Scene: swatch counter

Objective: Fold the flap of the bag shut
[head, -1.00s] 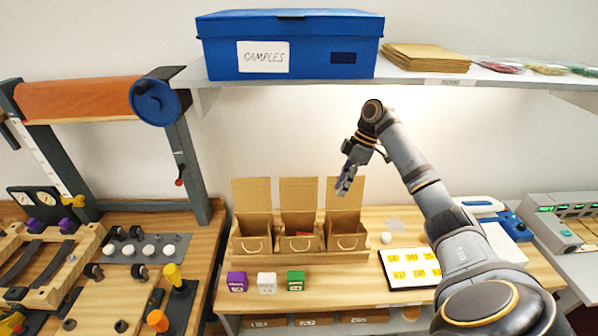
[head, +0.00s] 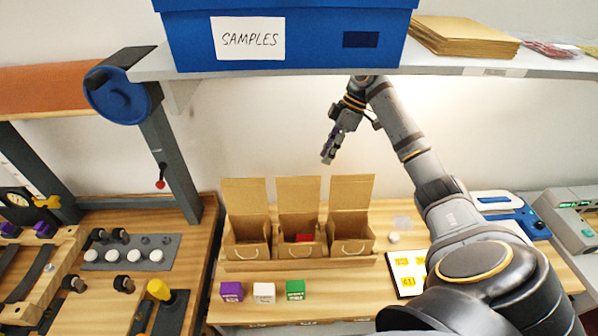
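Three brown cardboard bags stand side by side in a wooden rack (head: 300,264), each with its flap up: the left bag (head: 247,238), the middle bag (head: 288,247) and the right bag (head: 349,233). Something red (head: 304,238) shows inside the middle bag. The insides of the other two look empty, though their bottoms are hidden. My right gripper (head: 328,156) hangs, tips down, above the gap between the middle flap (head: 298,197) and the right flap (head: 351,192), apart from both. Whether its fingers are parted is too small to tell. My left gripper is not in view.
Purple (head: 232,292), white (head: 264,293) and green (head: 295,290) cubes stand in front of the rack. A blue SAMPLES box (head: 285,40) sits on the shelf (head: 440,66) above. A tablet (head: 405,284) and a small white ball (head: 393,238) lie to the right.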

